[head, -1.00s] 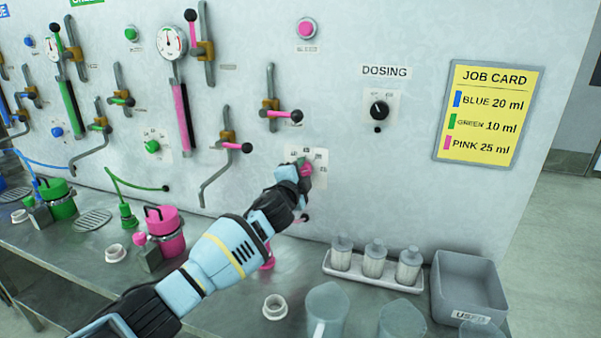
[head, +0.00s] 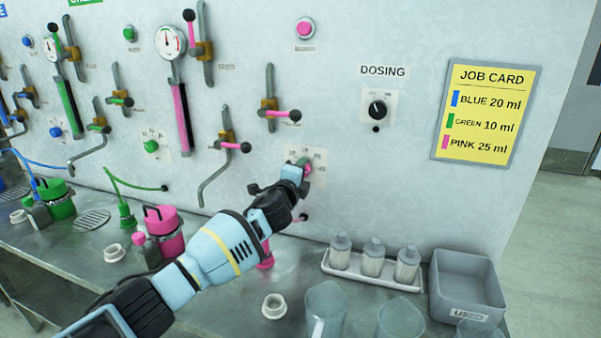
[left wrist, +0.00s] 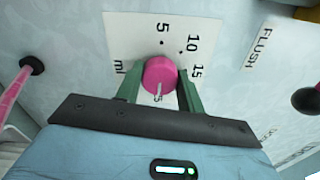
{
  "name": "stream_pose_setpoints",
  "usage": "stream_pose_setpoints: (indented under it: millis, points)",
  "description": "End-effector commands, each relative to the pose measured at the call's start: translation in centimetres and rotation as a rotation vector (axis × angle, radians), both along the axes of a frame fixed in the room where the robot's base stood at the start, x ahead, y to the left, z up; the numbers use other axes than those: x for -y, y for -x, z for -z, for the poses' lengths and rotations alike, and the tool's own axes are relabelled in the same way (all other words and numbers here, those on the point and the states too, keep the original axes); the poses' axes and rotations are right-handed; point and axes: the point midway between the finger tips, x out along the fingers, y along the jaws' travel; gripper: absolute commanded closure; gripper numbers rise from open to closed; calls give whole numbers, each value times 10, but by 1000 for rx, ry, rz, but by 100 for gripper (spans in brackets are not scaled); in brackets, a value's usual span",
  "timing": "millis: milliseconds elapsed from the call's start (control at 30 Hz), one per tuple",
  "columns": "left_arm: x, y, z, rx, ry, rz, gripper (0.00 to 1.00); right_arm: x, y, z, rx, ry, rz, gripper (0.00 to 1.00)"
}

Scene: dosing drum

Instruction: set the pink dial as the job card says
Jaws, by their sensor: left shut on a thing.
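The pink dial (left wrist: 161,73) sits on a white scale plate (left wrist: 130,35) on the wall. In the left wrist view the two green fingers of my left gripper (left wrist: 160,88) are shut on it, one on each side. A pale line on the dial points toward my palm, near a partly hidden figure ending in 5. The marks 5, 10 and 15 show. In the head view the dial (head: 308,168) is mostly covered by my gripper (head: 304,168). The job card (head: 487,110) reads blue 20 ml, green 10 ml, pink 25 ml. My right gripper is not in view.
A pink-handled valve (head: 282,113) is above the dial, and a black dosing knob (head: 377,110) is to its right. Below, the bench holds a tray (head: 372,268) of white-filled bottles, a grey bin (head: 465,285), clear beakers (head: 327,308) and a pink pot (head: 165,232).

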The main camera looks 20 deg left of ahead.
Motion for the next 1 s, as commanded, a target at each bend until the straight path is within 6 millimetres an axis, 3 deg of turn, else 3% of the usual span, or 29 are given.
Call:
stream_pose_setpoints:
  millis: [267,300,433,767,1000]
  points:
    - [-1,0,0,-1,-4,-2,85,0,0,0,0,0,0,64]
    - [-1,0,0,-1,-4,-2,57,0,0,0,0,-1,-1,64]
    - [-1,0,0,-1,-3,-2,41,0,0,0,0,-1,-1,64]
    - [0,1,0,0,-1,0,41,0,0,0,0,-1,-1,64]
    - [-1,15,2,0,0,0,41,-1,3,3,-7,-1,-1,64]
